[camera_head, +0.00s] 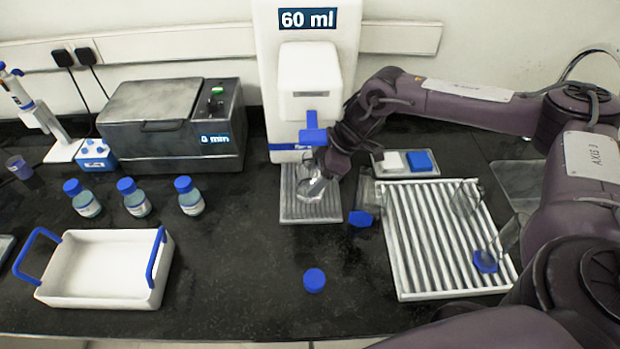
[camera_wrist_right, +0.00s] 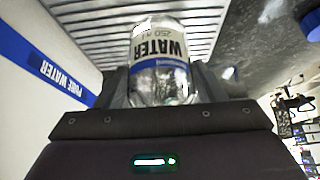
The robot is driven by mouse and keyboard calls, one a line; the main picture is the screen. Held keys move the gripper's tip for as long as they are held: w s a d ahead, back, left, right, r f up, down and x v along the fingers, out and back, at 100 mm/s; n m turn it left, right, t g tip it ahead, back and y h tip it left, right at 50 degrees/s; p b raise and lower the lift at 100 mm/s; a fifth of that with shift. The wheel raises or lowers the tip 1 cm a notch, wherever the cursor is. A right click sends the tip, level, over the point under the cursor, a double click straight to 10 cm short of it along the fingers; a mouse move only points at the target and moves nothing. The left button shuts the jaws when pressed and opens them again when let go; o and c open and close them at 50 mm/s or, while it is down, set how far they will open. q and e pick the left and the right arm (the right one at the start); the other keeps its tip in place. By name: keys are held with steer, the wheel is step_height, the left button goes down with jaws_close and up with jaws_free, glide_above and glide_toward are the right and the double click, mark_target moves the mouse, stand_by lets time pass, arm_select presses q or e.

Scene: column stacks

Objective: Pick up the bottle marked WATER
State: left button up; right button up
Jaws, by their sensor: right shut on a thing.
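My right gripper (camera_head: 318,184) is shut on a clear bottle at the dispenser's ribbed drip tray (camera_head: 330,212). In the right wrist view the bottle (camera_wrist_right: 160,60) has a white label reading WATER and a blue band, and it sits between the jaws. In the head view the bottle (camera_head: 309,189) is small and partly hidden by the gripper. I cannot tell whether its base touches the tray. The white dispenser (camera_head: 262,40) behind it shows "60 ml"; its side reads PURE WATER in the wrist view. My left gripper is not in view.
Several blue-capped bottles (camera_head: 137,203) stand at the left behind a white crate (camera_head: 98,290) with blue handles. A grey machine (camera_head: 150,140) reads "0 min". A ribbed white rack (camera_head: 420,235) with clear vessels lies right. A blue cap (camera_head: 314,280) lies on the black counter in front.

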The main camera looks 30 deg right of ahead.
mark_target(315, 163)
steer(key=shift+w+r, duration=0.1)
steer(key=shift+r, duration=0.15)
steer(key=shift+r+b, duration=0.85)
steer(key=shift+r, duration=0.65)
steer(key=shift+s+a+b, duration=0.8)
steer(key=shift+s+a, duration=0.5)
steer(key=shift+s, duration=1.4)
steer(key=shift+s+a+b, duration=0.85)
steer(key=shift+s+a, duration=0.45)
steer(key=shift+s, duration=1.4)
steer(key=shift+s+a+b, duration=0.8)
steer(key=shift+s+a, duration=0.5)
steer(key=shift+s, duration=1.4)
